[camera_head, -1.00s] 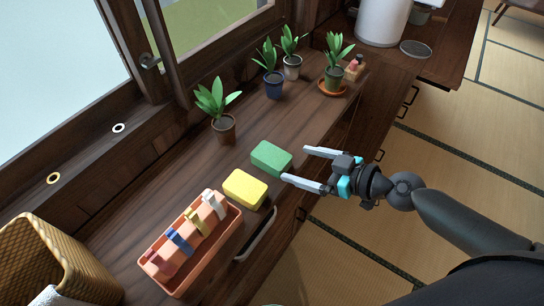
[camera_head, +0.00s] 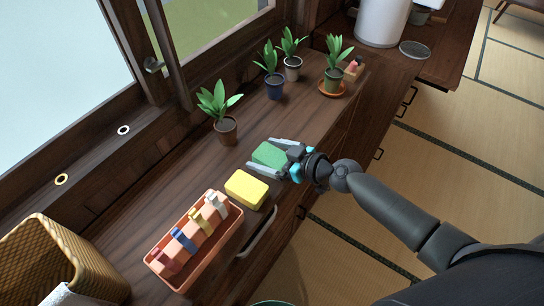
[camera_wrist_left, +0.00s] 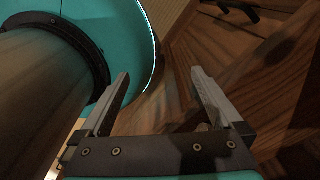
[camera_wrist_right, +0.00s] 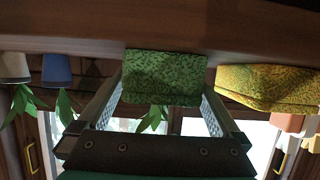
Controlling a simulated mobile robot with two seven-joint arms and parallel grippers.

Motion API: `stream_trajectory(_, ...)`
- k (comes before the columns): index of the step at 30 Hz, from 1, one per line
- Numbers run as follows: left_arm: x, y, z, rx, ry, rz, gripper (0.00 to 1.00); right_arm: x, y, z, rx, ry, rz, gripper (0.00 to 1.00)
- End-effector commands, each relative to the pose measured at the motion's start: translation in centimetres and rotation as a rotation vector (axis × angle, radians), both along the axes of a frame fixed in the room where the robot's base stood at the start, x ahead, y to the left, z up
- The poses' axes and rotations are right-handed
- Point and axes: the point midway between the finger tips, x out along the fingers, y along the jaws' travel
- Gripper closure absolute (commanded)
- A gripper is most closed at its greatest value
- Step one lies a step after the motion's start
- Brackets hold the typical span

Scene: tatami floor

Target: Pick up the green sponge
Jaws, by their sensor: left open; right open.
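The green sponge (camera_head: 268,155) lies on the dark wooden counter. In the head view my right gripper (camera_head: 268,158) is around it, with one finger along each side. In the right wrist view the sponge (camera_wrist_right: 163,77) sits between the two open fingers (camera_wrist_right: 162,100). I cannot tell whether either finger touches it. My left gripper (camera_wrist_left: 160,85) shows only in the left wrist view, open and empty.
A yellow sponge (camera_head: 247,189) lies close by on the counter, left of my right gripper. An orange tray (camera_head: 184,283) with several coloured items stands nearer. Potted plants (camera_head: 227,130) stand behind. A woven basket (camera_head: 42,262) is at lower left.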

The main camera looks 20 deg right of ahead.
Motion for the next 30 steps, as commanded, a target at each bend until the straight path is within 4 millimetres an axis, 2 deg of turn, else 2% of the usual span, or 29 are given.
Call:
stream_trajectory(4, -0.04, 0.05, -0.11, 0.001, 0.001, 0.000, 0.00, 0.98, 0.75, -0.60, 0.001, 0.001, 0.000, 0.00)
stream_trajectory(13, -0.05, 0.05, -0.12, 0.001, 0.001, 0.000, 0.00, 1.12, 0.90, -0.72, -0.001, 0.001, 0.000, 0.01)
stream_trajectory(30, -0.04, 0.01, -0.11, 0.000, 0.000, -0.001, 0.00, 1.10, 0.86, -0.71, -0.001, 0.001, 0.000, 0.65)
